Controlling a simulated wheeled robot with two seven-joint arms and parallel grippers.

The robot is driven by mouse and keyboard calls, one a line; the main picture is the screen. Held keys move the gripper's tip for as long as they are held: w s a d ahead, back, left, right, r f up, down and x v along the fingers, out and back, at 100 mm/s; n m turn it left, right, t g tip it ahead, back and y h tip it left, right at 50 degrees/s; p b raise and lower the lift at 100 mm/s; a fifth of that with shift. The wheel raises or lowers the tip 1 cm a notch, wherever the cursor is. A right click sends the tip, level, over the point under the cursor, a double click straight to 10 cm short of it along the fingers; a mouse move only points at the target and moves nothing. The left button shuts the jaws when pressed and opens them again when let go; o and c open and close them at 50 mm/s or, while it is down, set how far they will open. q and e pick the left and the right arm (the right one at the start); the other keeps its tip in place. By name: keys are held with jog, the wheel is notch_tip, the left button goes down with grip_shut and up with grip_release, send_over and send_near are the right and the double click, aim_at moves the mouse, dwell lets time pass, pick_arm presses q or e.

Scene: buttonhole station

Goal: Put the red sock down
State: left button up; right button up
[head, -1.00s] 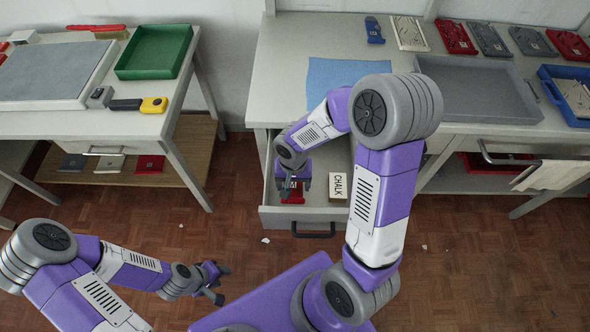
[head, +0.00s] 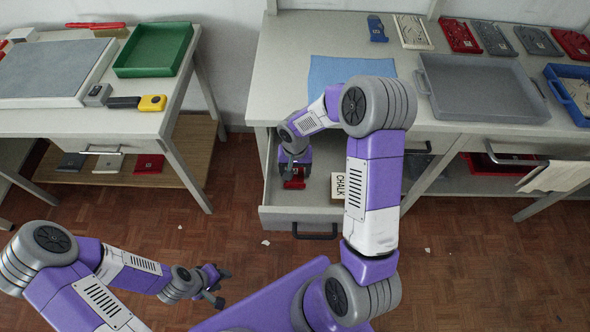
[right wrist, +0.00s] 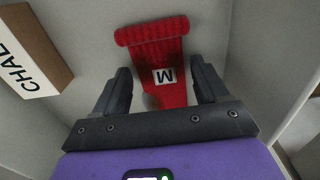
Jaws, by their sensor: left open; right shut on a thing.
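The red sock (head: 295,183) is inside the open drawer (head: 272,190). In the right wrist view the red sock (right wrist: 160,60) has a ribbed cuff, a dark patch and a white label with an M. My right gripper (head: 293,172) reaches down into the drawer. Its fingers in the wrist view (right wrist: 162,70) stand on either side of the sock, shut on it. I cannot tell whether the sock touches the drawer floor. My left gripper (head: 216,284) is open and empty, low over the floor on the left, away from the drawer.
A white-and-brown chalk box (head: 340,186) lies in the drawer right of the sock; it also shows in the right wrist view (right wrist: 32,55). A blue cloth (head: 345,70) and a grey tray (head: 480,88) lie on the tabletop above.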

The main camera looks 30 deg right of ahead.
jog(key=shift+f, duration=0.2)
jog(key=o, duration=1.1)
jog(key=shift+r, duration=0.1)
jog(key=shift+r, duration=0.3)
notch_tip(320, 180, up, 12)
jog(key=p, duration=0.3)
jog(key=shift+f+p, duration=0.15)
jog(key=shift+p, duration=0.2)
